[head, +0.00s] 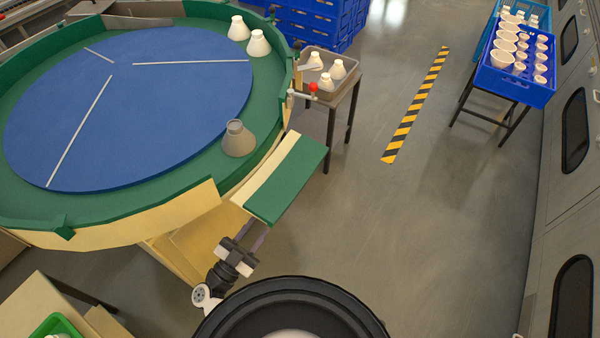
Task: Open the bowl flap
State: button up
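The bowl flap (287,183) is a green panel with a cream strip along its bowl side, at the lower right of the large round bowl (195,203). It lies folded outward with its green face up, and the bowl wall has a gap beside it. My gripper (255,234) is just below the flap's near end, with its two fingers apart and nothing seen between them. Whether a fingertip touches the flap cannot be told. A red-knobbed lever (313,88) sits on the bowl rim beyond the flap.
A grey bulb-like piece (238,140) stands in the bowl by the gap; two white ones (258,44) stand farther back. A small table holds a grey tray (309,56) with several white pieces. Blue crates (518,82) stand at right. The floor (430,210) right of the flap is clear.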

aim_at(288, 186)
jog(key=p+x, duration=0.4)
jog(key=x, duration=0.9)
jog(key=shift+w+r, duration=0.1)
jog(key=shift+w, duration=0.1)
jog(key=shift+w+d+r, duration=0.1)
jog(key=shift+w+d, duration=0.3)
jog(key=shift+d, duration=0.05)
grip_shut()
